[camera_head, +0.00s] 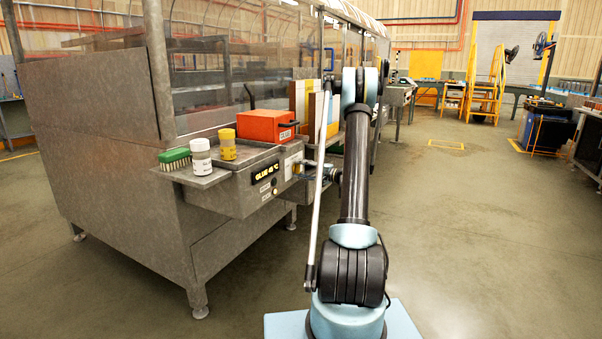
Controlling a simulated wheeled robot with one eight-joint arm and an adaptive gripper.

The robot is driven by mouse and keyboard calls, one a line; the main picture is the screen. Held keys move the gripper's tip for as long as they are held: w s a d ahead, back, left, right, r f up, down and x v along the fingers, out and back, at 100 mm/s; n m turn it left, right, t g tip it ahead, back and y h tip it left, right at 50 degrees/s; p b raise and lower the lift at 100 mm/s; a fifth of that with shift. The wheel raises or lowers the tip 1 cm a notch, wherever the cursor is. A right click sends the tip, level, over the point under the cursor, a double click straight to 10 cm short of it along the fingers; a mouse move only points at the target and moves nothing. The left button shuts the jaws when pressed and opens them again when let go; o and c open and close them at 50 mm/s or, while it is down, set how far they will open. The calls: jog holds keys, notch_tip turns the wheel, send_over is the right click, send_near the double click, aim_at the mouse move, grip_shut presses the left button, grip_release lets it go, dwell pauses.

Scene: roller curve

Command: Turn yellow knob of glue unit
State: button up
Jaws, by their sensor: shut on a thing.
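The glue unit (240,192) is a grey metal box on the side of the large machine. Its front carries a display reading about "GLUE 43 °C" and small round controls below it. My gripper (303,167) is at the right end of the unit's front, small and dark in the picture. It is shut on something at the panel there. The yellow knob does not show clearly; the gripper covers that spot. The knob's angle cannot be told.
On the unit's ledge stand a green brush (174,156), a white jar (201,160) and a yellow jar (227,146). An orange box (266,127) sits behind them. Upright coloured boards (300,100) stand beyond. The floor (470,230) at right is clear.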

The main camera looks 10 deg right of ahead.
jog(key=shift+d+f+m, duration=0.15)
jog(key=shift+m, duration=0.95)
jog(key=o, duration=1.1)
jog(key=shift+c, duration=0.2)
jog(key=v, duration=1.1)
jog(key=shift+s+d, duration=0.2)
jog(key=shift+d, duration=0.15)
